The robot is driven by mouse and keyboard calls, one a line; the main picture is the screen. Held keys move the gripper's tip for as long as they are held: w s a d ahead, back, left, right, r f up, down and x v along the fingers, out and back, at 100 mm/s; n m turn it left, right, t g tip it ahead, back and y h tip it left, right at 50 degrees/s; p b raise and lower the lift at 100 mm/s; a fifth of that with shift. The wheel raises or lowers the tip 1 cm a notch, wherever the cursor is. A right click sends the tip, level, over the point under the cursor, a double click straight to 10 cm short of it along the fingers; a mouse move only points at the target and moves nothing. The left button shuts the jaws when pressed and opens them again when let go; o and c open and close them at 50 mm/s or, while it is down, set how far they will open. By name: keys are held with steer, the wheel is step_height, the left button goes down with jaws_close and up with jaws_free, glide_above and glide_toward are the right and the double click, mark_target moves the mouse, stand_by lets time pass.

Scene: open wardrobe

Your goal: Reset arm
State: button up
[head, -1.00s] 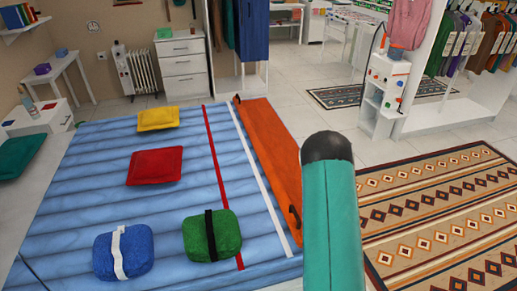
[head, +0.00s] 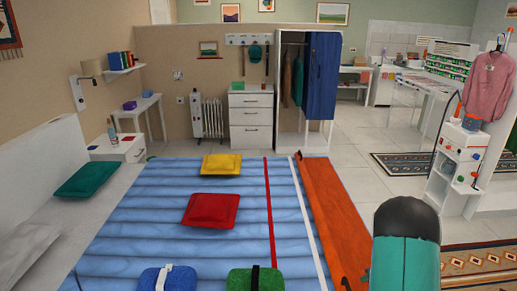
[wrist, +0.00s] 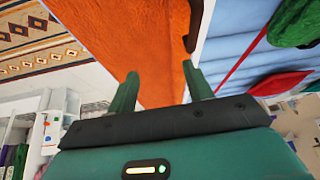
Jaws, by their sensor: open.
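My gripper (wrist: 161,84) shows in the wrist view as two green fingers, spread apart with nothing between them. Beyond the fingertips is an orange panel (wrist: 140,35) with a dark handle at its edge. In the head view, my teal arm link with a black end stands at the lower right, in front of the orange panel (head: 335,220) along the bed's right side. The fingers are hidden in the head view.
The blue bed (head: 150,225) carries a yellow cushion (head: 221,164), a red cushion (head: 211,210), a blue bundle (head: 167,279) and a green bundle (head: 256,280). An open wardrobe (head: 308,135) stands at the back. A white shelf unit (head: 455,160) is at right. Tiled floor lies between.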

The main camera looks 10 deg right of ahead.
steer(key=s+a+r+y, duration=0.2)
steer(key=a+r, duration=0.9)
steer(key=r, duration=0.2)
steer(key=s+a+r+y, duration=0.1)
steer(key=s+a+r, duration=0.2)
steer(key=a+r, duration=0.85)
steer(key=s+a+r+h, duration=0.1)
steer(key=s+a+r, duration=0.2)
steer(key=s, duration=0.4)
steer(key=s+a+r+h, duration=0.1)
steer(key=s+a+r, duration=0.2)
steer(key=s, duration=0.4)
steer(key=s+a+r+h, duration=0.1)
steer(key=s+a+r, duration=0.1)
steer(key=s+r, duration=0.3)
steer(key=s, duration=0.2)
steer(key=shift+s+a, duration=0.35)
steer(key=shift+a, duration=0.05)
steer(key=shift+c, duration=1.4)
steer(key=shift+s+d, duration=0.1)
steer(key=shift+d, duration=0.05)
